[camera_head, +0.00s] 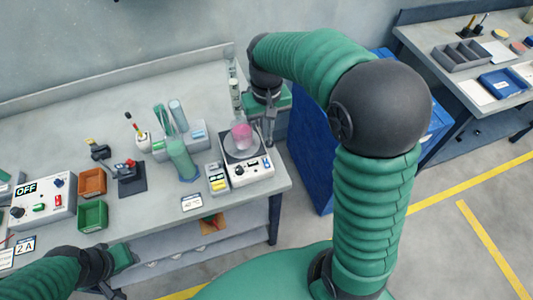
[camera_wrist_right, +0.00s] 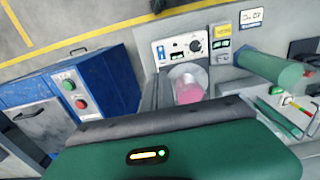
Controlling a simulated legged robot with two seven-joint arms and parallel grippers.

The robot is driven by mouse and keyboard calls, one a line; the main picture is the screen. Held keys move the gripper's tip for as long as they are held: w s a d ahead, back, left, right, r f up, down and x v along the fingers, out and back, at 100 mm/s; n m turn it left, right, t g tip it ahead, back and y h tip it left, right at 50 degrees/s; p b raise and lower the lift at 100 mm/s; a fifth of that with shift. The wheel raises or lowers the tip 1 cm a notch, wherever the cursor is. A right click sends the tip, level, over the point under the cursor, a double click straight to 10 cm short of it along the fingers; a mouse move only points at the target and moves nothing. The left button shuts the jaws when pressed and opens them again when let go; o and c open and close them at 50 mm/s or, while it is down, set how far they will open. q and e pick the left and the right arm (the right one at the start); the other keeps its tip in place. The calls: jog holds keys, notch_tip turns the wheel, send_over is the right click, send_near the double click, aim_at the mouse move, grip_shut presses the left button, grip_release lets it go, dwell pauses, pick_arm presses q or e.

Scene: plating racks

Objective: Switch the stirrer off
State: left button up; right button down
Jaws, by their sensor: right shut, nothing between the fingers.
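The stirrer (camera_head: 252,173) is a white box with a dark top plate at the table's right front corner. A beaker (camera_head: 241,136) of pink liquid stands on it. In the right wrist view the stirrer's front panel (camera_wrist_right: 170,50) shows a small dark display, a dark knob and a blue mark; the knob's setting is too small to read. My right gripper (camera_head: 270,140) is shut and empty, pointing down just right of the beaker, apart from the panel. My left gripper (camera_head: 118,290) is low at the left, by the table's front edge; its fingers are unclear.
A tall green cylinder (camera_head: 181,158) and a small yellow-and-grey device (camera_head: 216,178) stand left of the stirrer. A control box (camera_head: 48,207) reading OFF and orange (camera_head: 92,181) and green bins (camera_head: 92,214) are further left. A blue cabinet (camera_head: 305,150) is right of the table.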

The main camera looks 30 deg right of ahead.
send_over(266, 159)
jog(key=a, duration=0.1)
notch_tip(266, 159, down, 7)
jog(key=shift+s+f, duration=0.1)
jog(key=shift+f, duration=0.1)
jog(key=f, duration=0.4)
jog(key=shift+d+f, duration=0.1)
jog(key=shift+d, duration=0.15)
jog(key=shift+d+f, duration=0.2)
jog(key=shift+f, duration=0.3)
pick_arm(q)
jog(key=shift+a+r, duration=0.15)
jog(key=shift+a, duration=0.1)
pick_arm(e)
jog(key=shift+a, duration=0.1)
